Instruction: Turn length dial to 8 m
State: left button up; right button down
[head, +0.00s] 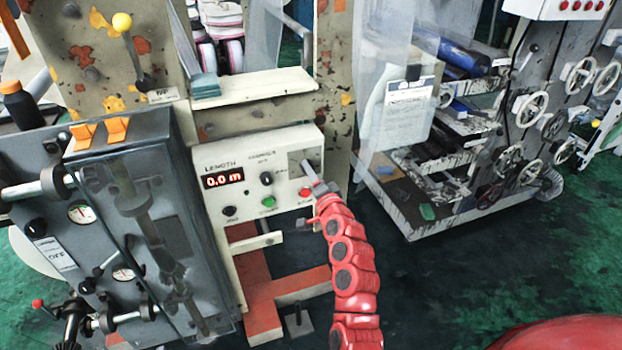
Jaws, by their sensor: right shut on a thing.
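The cream control panel (240,185) stands in the middle of the head view. Its LENGTH display (222,180) reads 0.0 m in red digits. A black knob (266,178) sits right of the display, with a green button (268,202) below it. My left gripper is not in view.
A red button (305,192) sits close beside my right gripper. Another black knob (229,211) is at the panel's lower left. A grey machine box (100,190) with gauges and levers stands close at left. A cream shelf (255,88) juts out above the panel.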

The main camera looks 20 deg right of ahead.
jog(key=shift+n+b, duration=0.3)
jog(key=shift+n, duration=0.2)
jog(key=shift+c, duration=2)
grip_release()
jog(key=shift+s, duration=0.1)
jog(key=s+b, duration=0.1)
jog(key=s, duration=1.6)
jog(key=shift+d+b, duration=0.25)
jog(key=shift+b, duration=0.15)
